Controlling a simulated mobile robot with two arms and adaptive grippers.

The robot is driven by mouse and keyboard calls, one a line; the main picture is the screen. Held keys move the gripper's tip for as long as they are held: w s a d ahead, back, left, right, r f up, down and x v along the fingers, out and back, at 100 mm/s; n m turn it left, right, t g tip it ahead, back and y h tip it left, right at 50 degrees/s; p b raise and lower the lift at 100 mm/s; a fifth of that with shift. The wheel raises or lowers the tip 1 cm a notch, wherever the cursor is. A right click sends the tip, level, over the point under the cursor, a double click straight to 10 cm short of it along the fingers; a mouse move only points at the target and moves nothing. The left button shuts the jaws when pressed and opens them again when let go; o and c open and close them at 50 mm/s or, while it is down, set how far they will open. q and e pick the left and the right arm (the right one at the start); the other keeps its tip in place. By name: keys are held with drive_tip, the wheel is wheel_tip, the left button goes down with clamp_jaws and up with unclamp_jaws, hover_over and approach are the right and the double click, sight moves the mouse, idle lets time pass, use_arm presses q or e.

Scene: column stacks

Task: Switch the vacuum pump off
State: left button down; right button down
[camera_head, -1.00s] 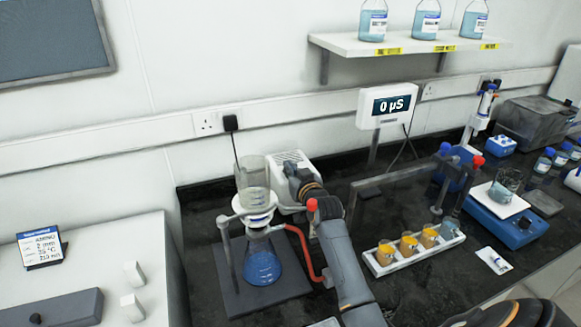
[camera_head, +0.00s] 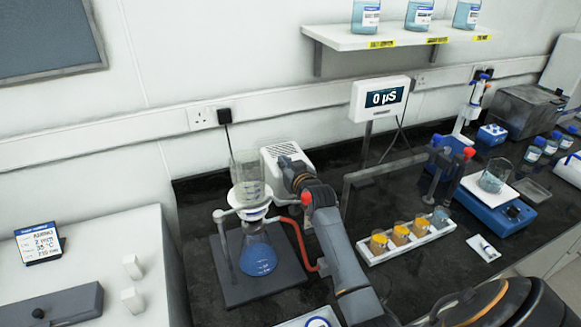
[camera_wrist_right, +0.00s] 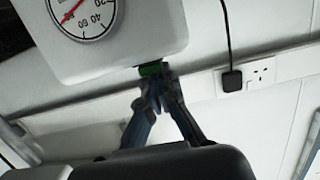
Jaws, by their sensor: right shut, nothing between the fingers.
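The vacuum pump (camera_head: 281,152) is a white box behind the filter flask, partly hidden by my right arm in the head view. In the right wrist view the pump (camera_wrist_right: 150,25) appears upside down, with a round gauge (camera_wrist_right: 83,12) with a red needle. A small green switch (camera_wrist_right: 151,69) sits at its edge. My right gripper (camera_wrist_right: 155,82) is shut and empty, its fingertips right at the green switch; I cannot tell whether they touch it. In the head view the right gripper (camera_head: 293,168) is against the pump's front, its tips hidden. My left gripper is out of view.
A filter flask (camera_head: 258,255) with blue liquid and a glass funnel (camera_head: 248,178) stands left of my arm, joined to a red hose (camera_head: 300,245). A rack (camera_head: 408,240) of amber jars and a conductivity display (camera_head: 380,98) are to the right.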

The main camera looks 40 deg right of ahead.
drive_tip(key=v, duration=1.1)
drive_tip(key=shift+s, duration=0.3)
drive_tip(key=shift+a, duration=0.15)
